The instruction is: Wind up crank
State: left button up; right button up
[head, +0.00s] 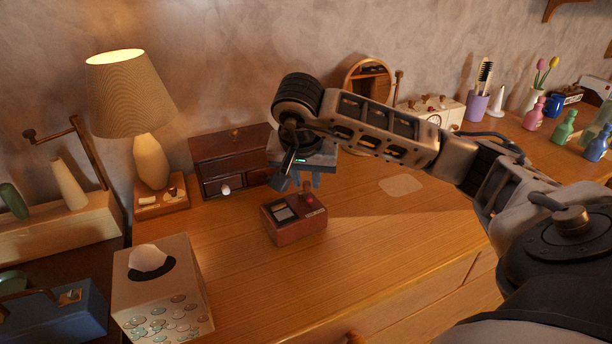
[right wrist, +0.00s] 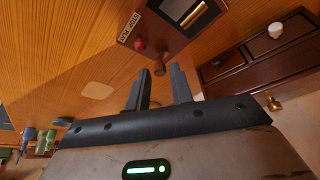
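A small reddish-brown box (head: 296,223) stands on the wooden desk, with a dark-framed panel on its top. A short brown crank knob (head: 307,190) sticks up at its right side. In the right wrist view the box (right wrist: 188,40) shows a red button and a small label, and the brown knob (right wrist: 159,69) lies near my fingertips. My right gripper (head: 294,184) is just above and behind the box. In the right wrist view its two fingers (right wrist: 160,78) are apart, with nothing clearly held between them. My left gripper is out of view.
A dark wooden drawer box (head: 230,160) and a lit lamp (head: 150,160) stand behind and left. A tissue box (head: 160,290) is at front left. A cream radio (head: 437,112) and several small bottles stand at right. The desk (head: 300,290) is clear in front.

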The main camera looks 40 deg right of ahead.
grip_shut()
jog(key=shift+m, duration=0.3)
